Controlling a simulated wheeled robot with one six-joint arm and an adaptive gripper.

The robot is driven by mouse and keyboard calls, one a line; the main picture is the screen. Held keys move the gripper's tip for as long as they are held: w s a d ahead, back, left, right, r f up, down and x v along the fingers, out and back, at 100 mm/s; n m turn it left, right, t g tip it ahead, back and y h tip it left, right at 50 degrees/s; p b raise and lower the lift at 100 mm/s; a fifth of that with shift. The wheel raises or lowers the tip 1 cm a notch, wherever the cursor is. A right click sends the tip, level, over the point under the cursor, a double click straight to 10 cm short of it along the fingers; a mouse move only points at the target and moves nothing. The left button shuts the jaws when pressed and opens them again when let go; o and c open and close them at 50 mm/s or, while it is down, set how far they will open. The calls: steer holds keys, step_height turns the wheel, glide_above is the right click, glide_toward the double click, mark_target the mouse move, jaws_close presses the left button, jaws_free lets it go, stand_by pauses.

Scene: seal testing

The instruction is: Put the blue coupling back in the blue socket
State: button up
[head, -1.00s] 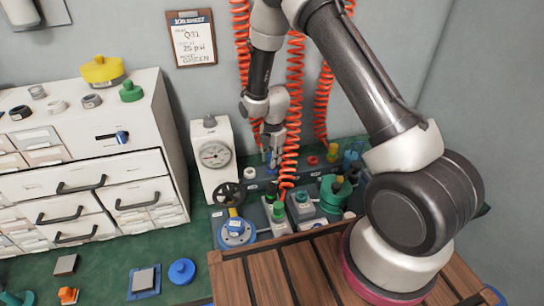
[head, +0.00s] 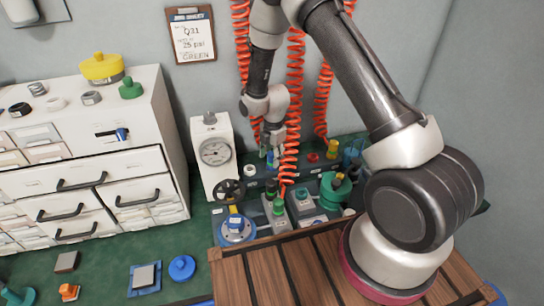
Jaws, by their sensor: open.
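My gripper (head: 271,152) hangs at the back of the green bench, behind the test fittings, with its fingers pointing down and apart. A small blue piece (head: 270,158) shows right at its fingertips. I cannot tell whether it is the blue coupling, or whether it touches the fingers. More blue parts (head: 352,153) stand at the back right, partly hidden by my arm. The blue socket cannot be told apart for sure at this size.
A white gauge box (head: 214,155) stands left of the gripper, and orange coiled hoses (head: 291,110) hang close beside it. A black handwheel (head: 230,190), a blue flange (head: 236,230) and green fittings (head: 335,192) crowd the front. A white drawer cabinet (head: 130,160) is at left.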

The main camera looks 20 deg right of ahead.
step_height(320, 180, up, 12)
steer(key=shift+s+f, duration=0.2)
steer(key=shift+s, duration=0.1)
steer(key=shift+d, duration=0.1)
steer(key=s+d+r+m+t, duration=0.1)
steer(key=s+d+r+m, duration=0.4)
steer(key=s+r+m, duration=0.3)
steer(key=s+d+r+m+t, duration=0.1)
steer(key=s+d+r+m, duration=0.3)
steer(key=s+r+m, duration=0.3)
steer(key=s+d+r+m+t, duration=0.1)
steer(key=s+d+r+m, duration=0.4)
steer(key=s+r, duration=0.8)
steer(key=s+m, duration=0.3)
steer(key=shift+d+r+m+t, duration=0.15)
steer(key=shift+d+m+t, duration=0.15)
steer(key=shift+d+t, duration=0.1)
